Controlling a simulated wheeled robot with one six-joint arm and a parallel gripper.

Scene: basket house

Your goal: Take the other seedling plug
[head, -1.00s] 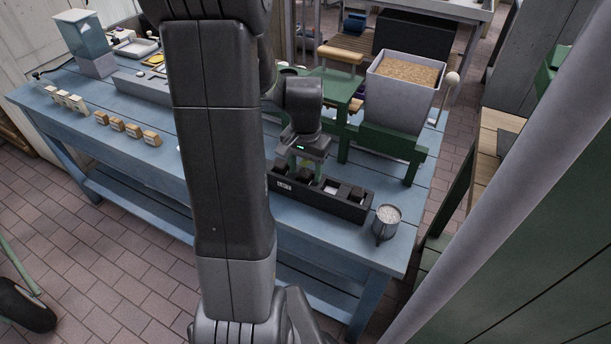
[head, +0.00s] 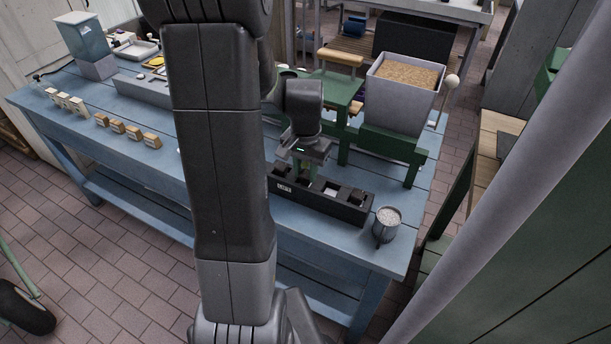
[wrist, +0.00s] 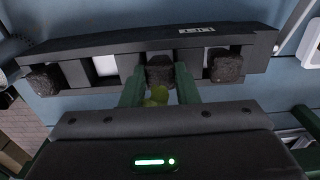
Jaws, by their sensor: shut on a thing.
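A long black tray (wrist: 130,42) with a white label crosses the wrist view and also stands on the bench in the head view (head: 345,211). In the wrist view, a dark seedling plug (wrist: 160,70) with small yellow-green leaves (wrist: 157,95) sits in its middle part. My gripper (wrist: 159,88) has a green finger on each side of this plug and is shut on it. In the head view my gripper (head: 304,166) points down at the tray. Other dark plugs sit at the tray's left (wrist: 44,79) and right (wrist: 225,65). One pocket (wrist: 105,65) shows a pale bottom.
A grey mug of white grains (head: 386,222) stands close to the tray's right end. Behind it are a green stand (head: 395,141) and a bin of brown material (head: 405,90). Small wooden blocks (head: 133,132) line the bench's left front. Bare blue bench lies before the tray.

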